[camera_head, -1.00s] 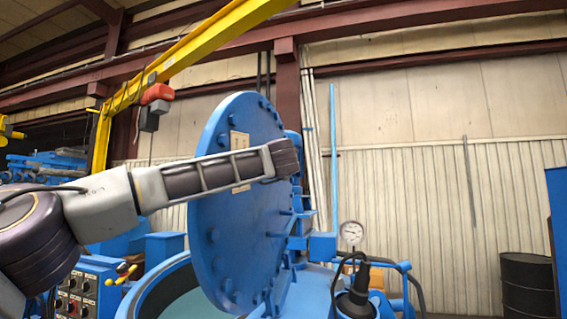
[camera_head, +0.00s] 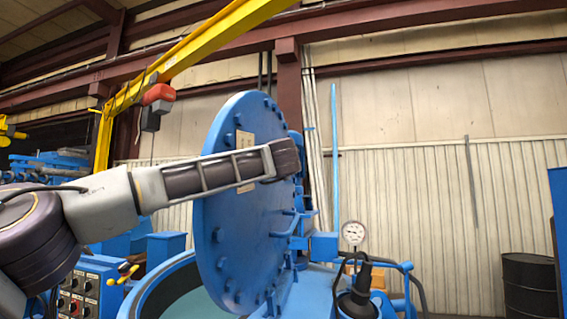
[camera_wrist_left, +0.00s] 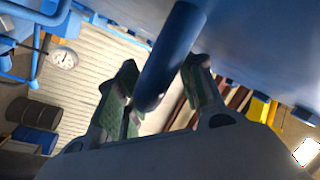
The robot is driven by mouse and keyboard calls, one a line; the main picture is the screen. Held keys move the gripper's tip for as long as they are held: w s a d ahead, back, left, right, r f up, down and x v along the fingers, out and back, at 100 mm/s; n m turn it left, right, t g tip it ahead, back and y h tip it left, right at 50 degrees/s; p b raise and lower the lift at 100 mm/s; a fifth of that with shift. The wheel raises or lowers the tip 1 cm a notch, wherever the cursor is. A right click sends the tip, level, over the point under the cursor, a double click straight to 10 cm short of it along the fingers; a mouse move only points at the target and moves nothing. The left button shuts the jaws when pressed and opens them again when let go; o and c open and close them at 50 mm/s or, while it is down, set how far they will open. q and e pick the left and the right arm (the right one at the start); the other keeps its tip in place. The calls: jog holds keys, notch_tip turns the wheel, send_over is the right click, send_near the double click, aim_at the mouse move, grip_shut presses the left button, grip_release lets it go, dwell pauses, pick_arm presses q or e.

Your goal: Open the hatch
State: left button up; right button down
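The hatch is a large round blue lid (camera_head: 235,220) with bolts around its rim, standing nearly upright above the round furnace opening (camera_head: 175,280) in the head view. My left arm reaches across the lid's face, with its wrist at the lid's right edge. The left gripper is hidden there in the head view. In the left wrist view, my left gripper (camera_wrist_left: 158,85) has its two green-padded fingers apart, one on each side of a blue bar (camera_wrist_left: 172,50). A gap shows between the left finger and the bar. The right gripper is not in view.
A pressure gauge (camera_head: 353,233) and a dark cylindrical fitting (camera_head: 357,298) stand right of the lid. A control box (camera_head: 82,285) with knobs is at lower left. A yellow crane beam (camera_head: 215,45) passes overhead. A dark barrel (camera_head: 529,285) stands far right.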

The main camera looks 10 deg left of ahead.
pick_arm(q)
jog(key=shift+s+f, duration=0.1)
jog(key=shift+s, duration=0.5)
jog(key=shift+d+v, duration=0.2)
jog(key=shift+v, duration=0.9)
jog(key=v, duration=0.4)
jog(key=shift+s+a, duration=0.15)
jog(key=shift+s, duration=0.1)
jog(key=shift+s, duration=0.15)
jog(key=d+f+b+v, duration=0.1)
jog(key=b+v, duration=0.7)
jog(key=v, duration=0.7)
dwell(1.7)
